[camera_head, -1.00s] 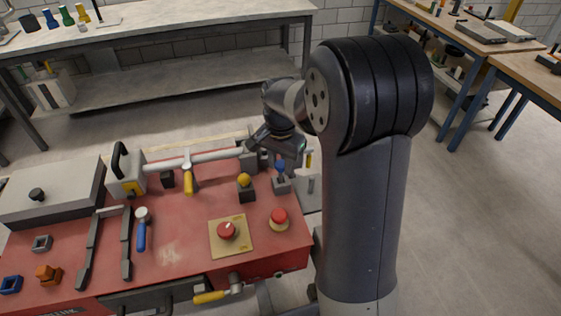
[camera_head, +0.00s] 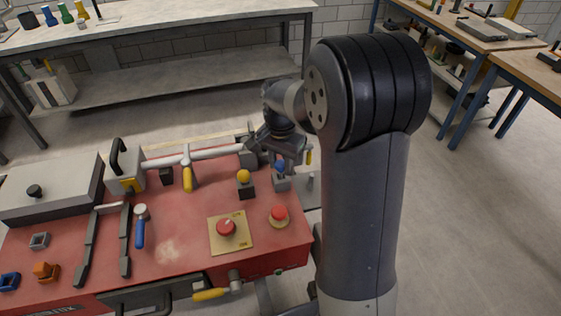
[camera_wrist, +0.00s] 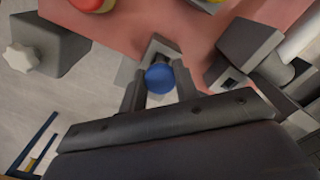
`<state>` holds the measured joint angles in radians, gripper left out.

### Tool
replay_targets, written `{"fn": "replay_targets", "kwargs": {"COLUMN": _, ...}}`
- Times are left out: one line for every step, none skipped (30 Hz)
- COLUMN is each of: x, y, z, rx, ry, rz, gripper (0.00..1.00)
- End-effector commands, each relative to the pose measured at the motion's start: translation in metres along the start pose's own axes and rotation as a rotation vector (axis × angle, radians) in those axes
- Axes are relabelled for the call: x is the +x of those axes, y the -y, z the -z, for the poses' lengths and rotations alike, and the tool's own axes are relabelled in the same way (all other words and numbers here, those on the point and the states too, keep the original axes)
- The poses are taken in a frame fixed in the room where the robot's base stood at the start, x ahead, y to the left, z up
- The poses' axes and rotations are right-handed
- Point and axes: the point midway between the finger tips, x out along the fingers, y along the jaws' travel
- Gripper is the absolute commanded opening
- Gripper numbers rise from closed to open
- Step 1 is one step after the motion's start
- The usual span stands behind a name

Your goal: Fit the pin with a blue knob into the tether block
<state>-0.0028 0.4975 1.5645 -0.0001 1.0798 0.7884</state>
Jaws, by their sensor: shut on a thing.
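The pin with the blue knob (camera_head: 280,166) is held between the fingers of my gripper (camera_head: 285,160) near the right edge of the red bench. In the wrist view the blue knob (camera_wrist: 160,78) sits between the two fingers of my gripper (camera_wrist: 160,85). The grey tether block (camera_head: 281,184) is directly below the knob, and part of it shows in the wrist view (camera_wrist: 158,47). The pin's shaft is hidden, so I cannot tell how deep it sits in the block.
A red mushroom button (camera_head: 279,214) and a red dial on a yellow plate (camera_head: 228,230) are nearer the front. A pale horizontal bar (camera_head: 217,153) lies behind. The bench front has some clear red surface.

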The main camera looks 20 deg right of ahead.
Motion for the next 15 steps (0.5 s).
{"fn": "replay_targets", "kwargs": {"x": 0.002, "y": 0.000, "z": 0.000, "rx": 0.000, "ry": 0.000, "rz": 0.000, "gripper": 0.04}}
{"fn": "replay_targets", "kwargs": {"x": 0.003, "y": 0.000, "z": 0.000, "rx": 0.000, "ry": 0.000, "rz": 0.000, "gripper": 0.04}}
{"fn": "replay_targets", "kwargs": {"x": 0.004, "y": 0.000, "z": 0.000, "rx": 0.000, "ry": 0.000, "rz": 0.000, "gripper": 0.04}}
{"fn": "replay_targets", "kwargs": {"x": 0.005, "y": 0.000, "z": 0.000, "rx": 0.000, "ry": 0.000, "rz": 0.000, "gripper": 0.04}}
{"fn": "replay_targets", "kwargs": {"x": 0.006, "y": 0.000, "z": 0.000, "rx": 0.000, "ry": 0.000, "rz": 0.000, "gripper": 0.04}}
{"fn": "replay_targets", "kwargs": {"x": 0.007, "y": 0.000, "z": 0.000, "rx": 0.000, "ry": 0.000, "rz": 0.000, "gripper": 0.04}}
{"fn": "replay_targets", "kwargs": {"x": 0.007, "y": 0.000, "z": 0.000, "rx": 0.000, "ry": 0.000, "rz": 0.000, "gripper": 0.04}}
{"fn": "replay_targets", "kwargs": {"x": 0.008, "y": 0.000, "z": 0.000, "rx": 0.000, "ry": 0.000, "rz": 0.000, "gripper": 0.04}}
{"fn": "replay_targets", "kwargs": {"x": 0.009, "y": 0.000, "z": 0.000, "rx": 0.000, "ry": 0.000, "rz": 0.000, "gripper": 0.04}}
{"fn": "replay_targets", "kwargs": {"x": 0.010, "y": 0.000, "z": 0.000, "rx": 0.000, "ry": 0.000, "rz": 0.000, "gripper": 0.04}}
{"fn": "replay_targets", "kwargs": {"x": 0.011, "y": 0.000, "z": 0.000, "rx": 0.000, "ry": 0.000, "rz": 0.000, "gripper": 0.04}}
{"fn": "replay_targets", "kwargs": {"x": 0.012, "y": 0.000, "z": 0.000, "rx": 0.000, "ry": 0.000, "rz": 0.000, "gripper": 0.04}}
{"fn": "replay_targets", "kwargs": {"x": 0.012, "y": 0.000, "z": 0.000, "rx": 0.000, "ry": 0.000, "rz": 0.000, "gripper": 0.04}}
{"fn": "replay_targets", "kwargs": {"x": 0.013, "y": 0.000, "z": 0.000, "rx": 0.000, "ry": 0.000, "rz": 0.000, "gripper": 0.04}}
{"fn": "replay_targets", "kwargs": {"x": 0.014, "y": 0.000, "z": 0.000, "rx": 0.000, "ry": 0.000, "rz": 0.000, "gripper": 0.04}}
